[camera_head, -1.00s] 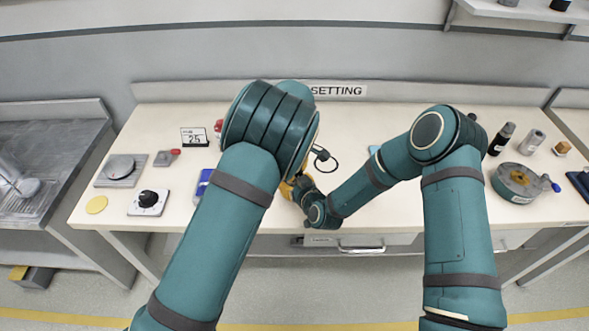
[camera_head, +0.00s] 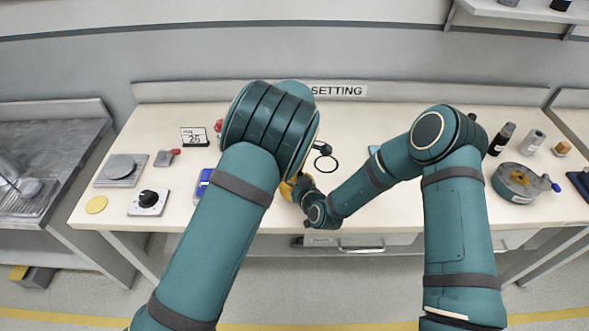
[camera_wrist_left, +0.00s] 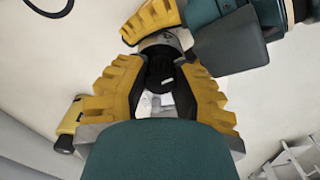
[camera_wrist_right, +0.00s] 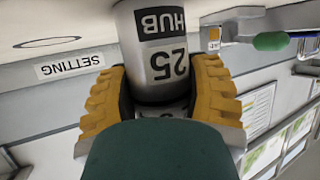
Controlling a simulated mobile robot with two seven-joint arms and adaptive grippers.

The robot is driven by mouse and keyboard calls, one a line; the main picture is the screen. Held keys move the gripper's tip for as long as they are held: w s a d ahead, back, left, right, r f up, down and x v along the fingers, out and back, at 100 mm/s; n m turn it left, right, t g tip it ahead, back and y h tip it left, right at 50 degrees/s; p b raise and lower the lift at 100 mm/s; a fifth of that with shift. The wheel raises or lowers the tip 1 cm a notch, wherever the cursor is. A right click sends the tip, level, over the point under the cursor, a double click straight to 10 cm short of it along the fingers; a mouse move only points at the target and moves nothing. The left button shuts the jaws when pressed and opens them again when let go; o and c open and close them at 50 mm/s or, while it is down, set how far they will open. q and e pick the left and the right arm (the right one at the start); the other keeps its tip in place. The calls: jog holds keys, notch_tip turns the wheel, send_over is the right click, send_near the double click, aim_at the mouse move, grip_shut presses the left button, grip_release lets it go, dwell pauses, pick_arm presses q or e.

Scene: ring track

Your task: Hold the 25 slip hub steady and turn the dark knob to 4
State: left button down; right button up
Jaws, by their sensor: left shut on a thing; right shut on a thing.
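The slip hub, a pale grey cylinder labelled HUB 25, shows in the right wrist view (camera_wrist_right: 158,45) between the yellow fingers of my right gripper (camera_wrist_right: 162,95), which is shut on it. In the left wrist view my left gripper (camera_wrist_left: 160,85) is shut on the dark knob (camera_wrist_left: 159,72), next to the grey hub (camera_wrist_left: 163,42). A yellow right-gripper finger shows just beyond. The knob's marks are not readable. In the head view my left arm hides the hub, the knob and the left gripper; part of my right gripper (camera_head: 297,188) shows beside it.
A black-knobbed dial plate (camera_head: 148,202), a round-topped grey scale (camera_head: 120,168) and a card reading 25 (camera_head: 194,137) stand left. A dark loop (camera_head: 326,163) is behind the grippers. A grey drum (camera_head: 518,183) and bottles stand right. The bench front between my arms is clear.

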pick_arm(q)
jog(key=c, duration=0.7)
grip_release()
notch_tip(320, 180, up, 12)
